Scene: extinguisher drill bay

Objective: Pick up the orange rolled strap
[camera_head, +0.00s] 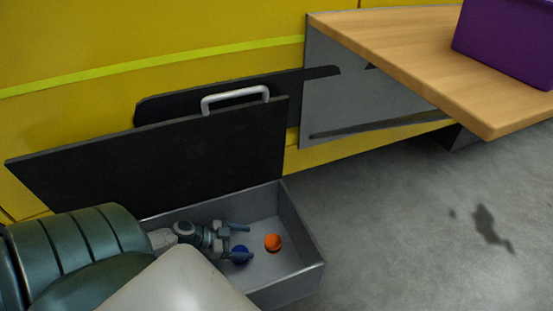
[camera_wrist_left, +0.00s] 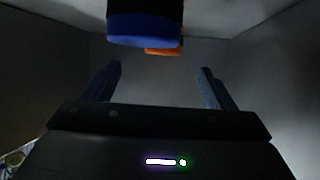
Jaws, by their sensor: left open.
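The orange rolled strap (camera_head: 273,242) lies on the floor of an open grey box (camera_head: 297,283), near its right end. In the left wrist view the orange strap (camera_wrist_left: 163,52) is partly hidden behind a blue roll (camera_wrist_left: 143,30). The blue roll (camera_head: 239,253) lies to the left of the strap and is partly covered by my gripper. My left gripper (camera_head: 249,242) is inside the box, left of the strap, fingers pointing toward it. It is open, with nothing between its fingers (camera_wrist_left: 160,72) in the wrist view. My right gripper is not in view.
The box's black lid (camera_head: 170,155) with a pale handle (camera_head: 235,97) stands raised behind it. Box walls surround the gripper closely. A wooden table (camera_head: 420,45) with a purple bin (camera_head: 505,40) is at upper right. Grey floor (camera_head: 400,230) to the right is mostly clear.

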